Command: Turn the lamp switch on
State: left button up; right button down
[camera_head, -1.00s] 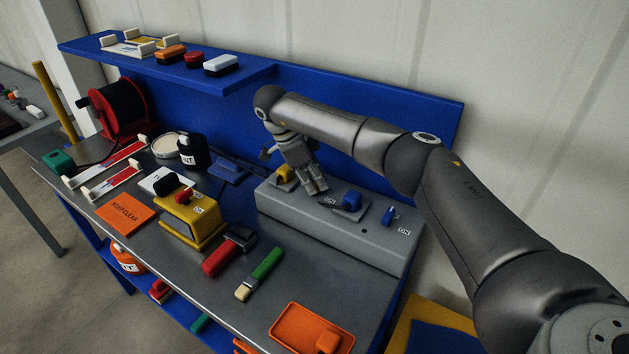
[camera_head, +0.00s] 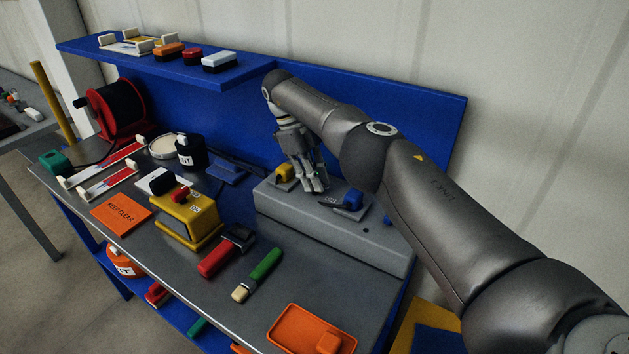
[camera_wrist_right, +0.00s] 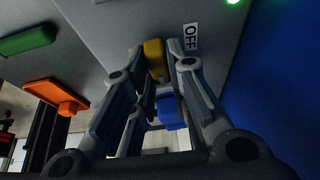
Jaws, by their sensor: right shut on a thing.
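A grey switch box (camera_head: 320,225) stands along the back of the bench. It carries a yellow switch (camera_head: 284,172) on the left and blue switches (camera_head: 352,200) to the right. My right gripper (camera_head: 316,188) reaches down onto the box between the yellow switch and the nearer blue one. In the right wrist view the yellow switch (camera_wrist_right: 153,58) is between the fingers, by an OFF label (camera_wrist_right: 190,38); a blue switch (camera_wrist_right: 172,112) shows past them. The fingers are shut on the yellow switch; the contact is partly hidden. No lamp is clearly identifiable. My left gripper is not in view.
A blue back panel (camera_head: 420,130) rises behind the box, with a blue shelf (camera_head: 190,72) at left. A yellow device (camera_head: 185,220), a red-handled tool (camera_head: 225,252), a green brush (camera_head: 262,270) and an orange tray (camera_head: 285,343) lie in front. A green light (camera_wrist_right: 234,1) glows in the wrist view.

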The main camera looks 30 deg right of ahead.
dwell(0.3)
jog(key=c, duration=1.4)
grip_release()
